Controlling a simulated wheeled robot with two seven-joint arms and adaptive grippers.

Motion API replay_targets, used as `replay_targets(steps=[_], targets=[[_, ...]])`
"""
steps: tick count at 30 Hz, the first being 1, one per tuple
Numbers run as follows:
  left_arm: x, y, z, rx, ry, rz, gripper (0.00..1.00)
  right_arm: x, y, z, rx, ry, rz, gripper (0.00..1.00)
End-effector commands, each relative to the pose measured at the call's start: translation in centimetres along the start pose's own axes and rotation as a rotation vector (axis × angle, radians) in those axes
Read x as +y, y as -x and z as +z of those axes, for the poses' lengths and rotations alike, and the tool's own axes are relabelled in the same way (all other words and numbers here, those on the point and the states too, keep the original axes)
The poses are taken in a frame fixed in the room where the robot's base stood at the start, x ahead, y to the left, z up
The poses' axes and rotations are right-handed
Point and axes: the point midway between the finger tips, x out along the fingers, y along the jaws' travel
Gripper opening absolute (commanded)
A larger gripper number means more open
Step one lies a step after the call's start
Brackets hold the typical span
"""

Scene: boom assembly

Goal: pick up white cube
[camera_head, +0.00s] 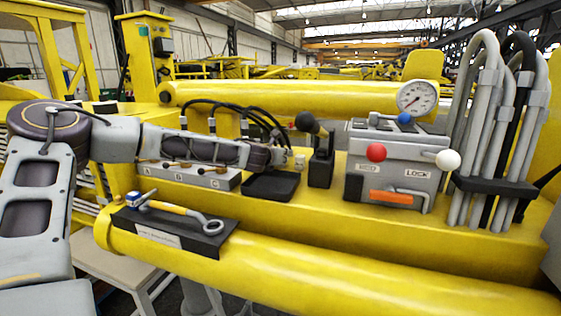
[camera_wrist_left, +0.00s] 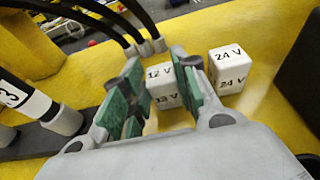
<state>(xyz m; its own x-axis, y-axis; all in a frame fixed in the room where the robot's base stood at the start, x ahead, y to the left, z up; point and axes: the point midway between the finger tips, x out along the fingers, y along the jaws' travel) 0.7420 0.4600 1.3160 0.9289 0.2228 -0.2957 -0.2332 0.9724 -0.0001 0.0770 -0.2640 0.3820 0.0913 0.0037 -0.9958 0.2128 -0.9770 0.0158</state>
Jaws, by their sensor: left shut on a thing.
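Two white cubes show in the left wrist view. One is the 12 V cube (camera_wrist_left: 163,86), between the green-padded fingers of my left gripper (camera_wrist_left: 158,98). The gripper is shut on it, and one finger hides part of it. The other is the 24 V cube (camera_wrist_left: 231,70), which stands on the yellow surface just right of the right finger. In the head view my left gripper (camera_head: 281,154) reaches in from the left over the yellow boom, beside a small pale cube (camera_head: 300,161) whose marking is too small to read. My right gripper is not in view.
Black hoses (camera_wrist_left: 128,35) end near the cubes.

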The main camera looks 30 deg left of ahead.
Motion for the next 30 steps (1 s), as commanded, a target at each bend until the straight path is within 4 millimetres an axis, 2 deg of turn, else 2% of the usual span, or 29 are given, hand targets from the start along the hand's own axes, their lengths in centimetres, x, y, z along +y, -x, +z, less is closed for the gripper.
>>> replay_targets(steps=[13,25,30], targets=[[0.0,0.2,0.6,-0.001,-0.001,0.000,0.06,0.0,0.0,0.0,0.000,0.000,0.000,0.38],[0.0,1.1,3.7,-0.004,0.000,0.000,0.06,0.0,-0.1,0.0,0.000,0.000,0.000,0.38],[0.0,2.2,3.1,-0.001,0.001,0.000,0.06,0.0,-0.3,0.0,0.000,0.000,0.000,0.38]])
